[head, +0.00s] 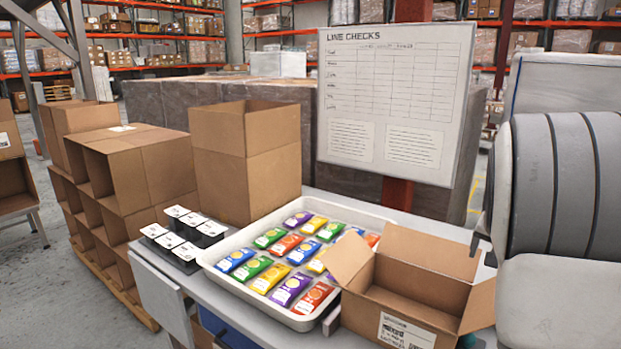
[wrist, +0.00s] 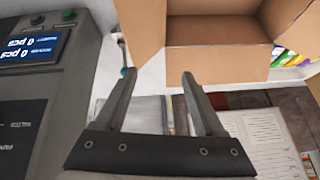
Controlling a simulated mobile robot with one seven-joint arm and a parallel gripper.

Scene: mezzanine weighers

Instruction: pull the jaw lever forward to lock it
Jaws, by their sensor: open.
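A thin pale lever with a teal knob (wrist: 124,72), which looks like the jaw lever, shows in the wrist view beside a dark grey machine (wrist: 45,115). The knob is right at the tip of my gripper's left finger, partly covered by it; I cannot tell whether they touch. My gripper (wrist: 158,76) is open, with nothing seen held between its fingers. In the head view my arm fills the right side and hides most of the machine and gripper; a small dark piece (head: 474,243) shows at its left edge, too small to identify.
An open cardboard box (head: 425,270) stands close to my arm, and in the wrist view (wrist: 205,65). A white tray (head: 225,275) of colourful packets is left of it. A line-check board (head: 395,100) rises behind. The machine's screen (wrist: 30,42) reads 0 pcs.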

